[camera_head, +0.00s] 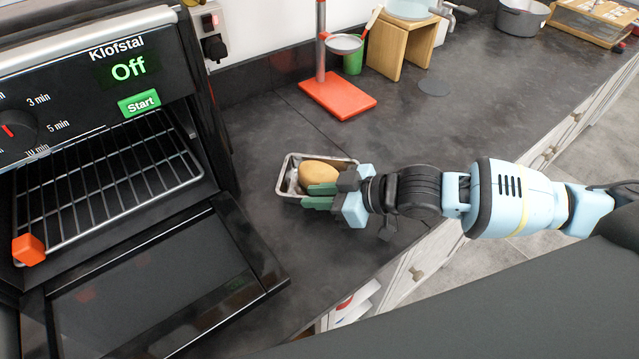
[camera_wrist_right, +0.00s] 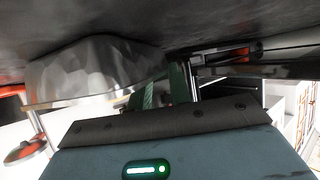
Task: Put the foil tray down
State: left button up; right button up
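The foil tray (camera_head: 289,188) is a shallow silvery dish holding a rounded yellow-brown item (camera_head: 318,173), like a potato or bun. It is level, on or just above the dark counter right of the oven. My right gripper (camera_head: 321,196) reaches in from the right, its green fingers close together across the tray's near wall, one inside and one outside. In the right wrist view, the tray (camera_wrist_right: 95,72) shows upside down beside the fingers (camera_wrist_right: 163,92), its base very near the counter. Any gap beneath is hard to judge. My left gripper is not in view.
A red-based stand (camera_head: 338,97) and wooden stool (camera_head: 400,45) stand behind. The counter between is clear.

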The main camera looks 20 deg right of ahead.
jog(key=shift+w+a+f, duration=0.1)
jog(key=shift+a+f, duration=0.05)
jog(key=shift+c, duration=0.2)
grip_shut()
notch_tip(320, 180, up, 10)
dwell(0.6)
